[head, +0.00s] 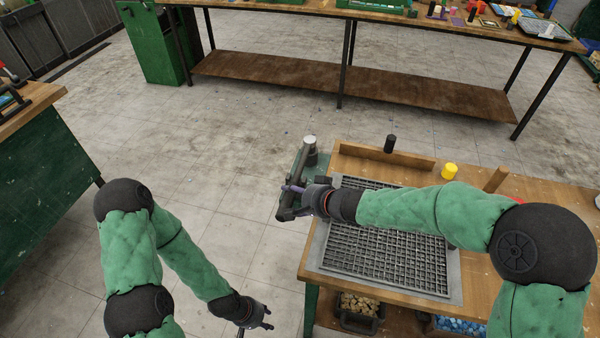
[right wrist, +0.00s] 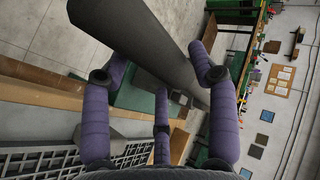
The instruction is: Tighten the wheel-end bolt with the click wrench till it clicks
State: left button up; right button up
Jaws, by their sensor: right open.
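My right gripper (head: 293,190) is open at the bench's left end, over a green fixture (head: 285,183) with a grey upright cylinder (head: 310,152). In the right wrist view, the purple fingers of my right gripper (right wrist: 157,78) lie spread on either side of a long dark grey bar (right wrist: 150,45). The bar slants between them, and I cannot tell whether a finger touches it. The bar may be the click wrench, but its ends are not clear. The bolt cannot be made out. My left gripper (head: 257,317) hangs low, left of the bench, its fingers apart and empty.
A grey grid tray (head: 375,250) lies on the wooden bench under my right arm. A black cylinder (head: 390,143) and a yellow cylinder (head: 450,170) stand behind it. Bins (head: 358,312) sit below. Open floor lies left, with a long table (head: 300,15) behind.

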jog(key=shift+b+x, duration=0.3)
jog(key=shift+x, duration=0.6)
grip_shut()
jog(key=shift+r, duration=0.15)
jog(key=shift+r, duration=0.1)
